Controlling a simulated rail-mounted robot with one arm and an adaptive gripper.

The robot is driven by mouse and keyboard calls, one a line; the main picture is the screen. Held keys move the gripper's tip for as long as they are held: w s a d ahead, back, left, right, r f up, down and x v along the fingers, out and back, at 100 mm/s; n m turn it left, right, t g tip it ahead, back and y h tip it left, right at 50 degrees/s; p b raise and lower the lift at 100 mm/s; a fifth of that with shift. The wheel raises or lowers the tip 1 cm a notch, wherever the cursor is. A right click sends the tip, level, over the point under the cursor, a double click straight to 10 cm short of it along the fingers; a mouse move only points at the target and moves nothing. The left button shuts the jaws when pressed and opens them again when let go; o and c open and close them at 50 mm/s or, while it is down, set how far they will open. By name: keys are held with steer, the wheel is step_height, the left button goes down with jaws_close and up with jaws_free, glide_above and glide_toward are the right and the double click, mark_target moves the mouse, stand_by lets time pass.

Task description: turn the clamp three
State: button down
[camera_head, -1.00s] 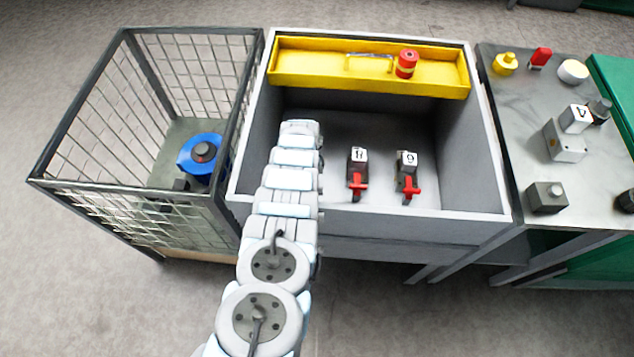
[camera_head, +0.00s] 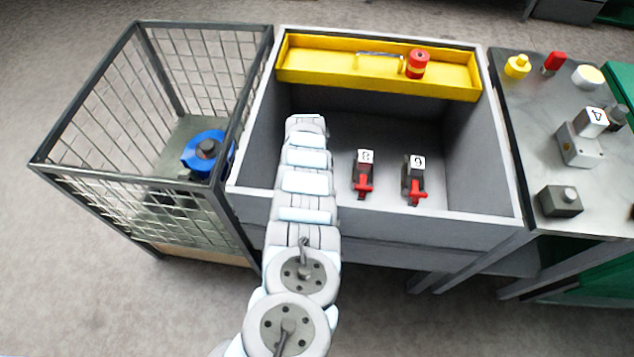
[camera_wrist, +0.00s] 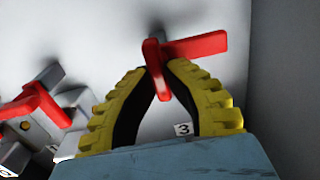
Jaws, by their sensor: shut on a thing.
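In the wrist view, my gripper (camera_wrist: 160,72) has its two yellow ribbed fingers closed at the tips on the red handle (camera_wrist: 200,46) of clamp three. The handle is a red cross-bar with a short arm reaching down between the fingertips. A small white label reading 3 (camera_wrist: 183,129) shows between the fingers. The rest of this clamp is mostly hidden by the fingers. In the head view, my arm covers both the gripper and clamp three, inside the grey bin (camera_head: 450,222).
A neighbouring clamp with a red handle (camera_wrist: 38,102) stands close at left in the wrist view. In the head view, two numbered clamps (camera_head: 363,175) (camera_head: 414,183) stand right of my arm. Bin walls, a yellow tray (camera_head: 330,78) and a wire cage (camera_head: 95,185) surround the area.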

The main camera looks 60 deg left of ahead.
stand_by(0.3)
steer(key=c, duration=1.1)
jaws_free()
steer(key=shift+r, duration=6)
